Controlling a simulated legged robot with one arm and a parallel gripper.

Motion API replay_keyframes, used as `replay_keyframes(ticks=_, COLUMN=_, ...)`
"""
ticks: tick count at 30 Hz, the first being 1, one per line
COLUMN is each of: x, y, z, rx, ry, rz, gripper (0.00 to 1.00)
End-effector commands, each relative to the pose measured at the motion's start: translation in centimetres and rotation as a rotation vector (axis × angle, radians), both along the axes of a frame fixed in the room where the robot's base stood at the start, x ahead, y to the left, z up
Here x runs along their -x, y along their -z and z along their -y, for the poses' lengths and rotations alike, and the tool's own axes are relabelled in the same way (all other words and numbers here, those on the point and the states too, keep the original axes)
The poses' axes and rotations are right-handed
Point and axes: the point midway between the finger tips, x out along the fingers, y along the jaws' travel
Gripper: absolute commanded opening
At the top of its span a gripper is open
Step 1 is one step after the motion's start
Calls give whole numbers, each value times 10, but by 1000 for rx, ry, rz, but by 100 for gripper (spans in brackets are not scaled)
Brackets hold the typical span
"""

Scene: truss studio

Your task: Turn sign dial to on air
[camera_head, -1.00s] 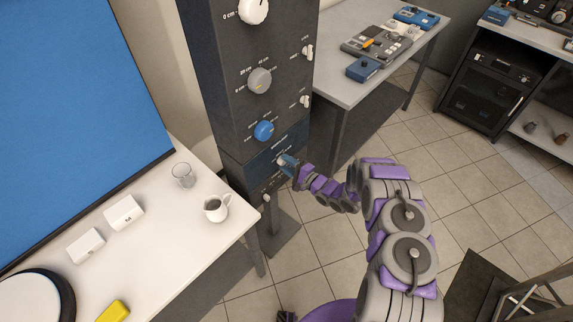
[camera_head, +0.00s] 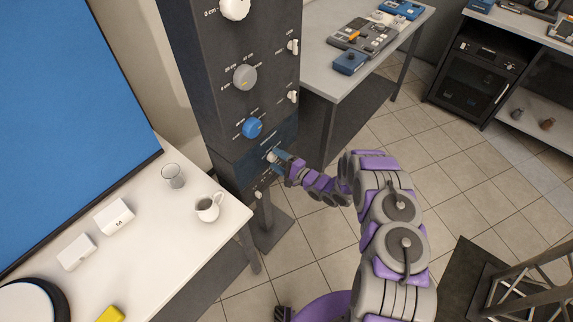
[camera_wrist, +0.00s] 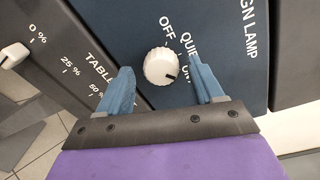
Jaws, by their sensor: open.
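The sign dial, a white ridged knob (camera_wrist: 158,66) with a black mark, sits on the dark blue sign lamp panel (camera_wrist: 232,75). In the wrist view the labels OFF, QUIET and one starting with ON run around its right side. The mark points right and slightly down, toward the ON label, partly hidden by the right finger. My gripper (camera_wrist: 162,70) is open, with one blue finger on each side of the dial. A gap shows at the left finger; contact at the right is unclear. In the head view, my gripper (camera_head: 281,158) is at the column's lower panel, partly covering the dial (camera_head: 271,155).
The dark column carries a blue dial (camera_head: 252,127), a grey dial (camera_head: 245,78) and small white switches above. A white table (camera_head: 150,235) with a pitcher (camera_head: 208,207) and glass (camera_head: 173,176) stands left. A grey table (camera_head: 325,75) stands behind right.

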Motion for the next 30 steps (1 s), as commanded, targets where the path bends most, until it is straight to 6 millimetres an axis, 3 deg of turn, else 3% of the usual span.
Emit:
replay_keyframes(ticks=5, x=12, y=0, z=17, rx=2, ry=4, rz=-4, gripper=66)
replay_keyframes(ticks=21, x=81, y=-5, z=110, rx=0, ry=6, rz=-3, gripper=66)
replay_keyframes(ticks=30, x=101, y=-6, z=136, rx=0, ry=4, rz=-2, gripper=66)
